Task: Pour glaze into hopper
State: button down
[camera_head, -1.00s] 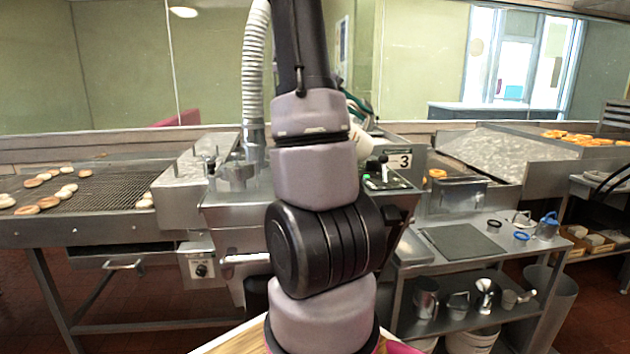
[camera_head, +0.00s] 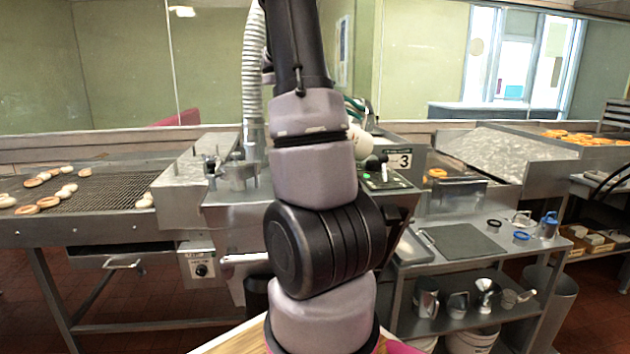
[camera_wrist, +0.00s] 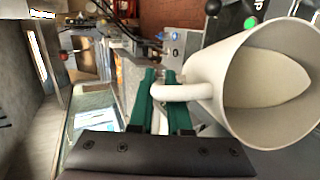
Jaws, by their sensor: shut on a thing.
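In the wrist view my gripper (camera_wrist: 163,108), with green fingers, is shut on the handle of a white pitcher (camera_wrist: 207,68). Pale glaze (camera_wrist: 262,80) shows inside the pitcher, which appears tilted in this view. In the head view only a part of the white pitcher (camera_head: 363,146) shows behind my arm, above the steel machine. The gripper's green fingers are mostly hidden there. A steel machine (camera_head: 240,212) stands behind my arm; I cannot clearly make out the hopper opening.
A wire rack with doughnuts (camera_head: 105,182) is at left. A number 3 control box (camera_head: 403,162) stands right of my arm. A steel cart (camera_head: 480,262) holds a dark mat (camera_head: 465,241), with jugs on its lower shelf. Glazed doughnuts (camera_head: 580,137) lie far right.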

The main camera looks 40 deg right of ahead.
jog(key=shift+w+a+f+g+h, duration=0.1)
jog(key=shift+a+f+g+h, duration=0.25)
jog(key=shift+a+h, duration=0.25)
jog(key=shift+d+f, duration=0.1)
jog(key=shift+d, duration=0.15)
dwell(0.5)
jog(key=shift+w+a+f+m+g+h, duration=0.15)
jog(key=shift+a+m+g+h, duration=0.1)
jog(key=shift+a+h, duration=0.3)
jog(key=shift+w+a+m+g+h, duration=0.15)
jog(key=shift+a+m+g+h, duration=0.2)
jog(key=shift+a, duration=0.3)
jog(key=shift+w+a+f+m+g+h, duration=0.1)
jog(key=shift+w+a+g+h, duration=0.05)
jog(key=shift+a+h, duration=0.4)
dwell(2.0)
jog(key=shift+w+a+r+m+g+h, duration=0.2)
jog(key=shift+a+r+h, duration=0.1)
jog(key=shift+a, duration=0.3)
jog(key=shift+w+a+r+m+g+h, duration=0.15)
jog(key=shift+a+g+h, duration=0.1)
jog(key=shift+a, duration=0.3)
jog(key=shift+s+a, duration=0.1)
jog(key=shift+a, duration=0.05)
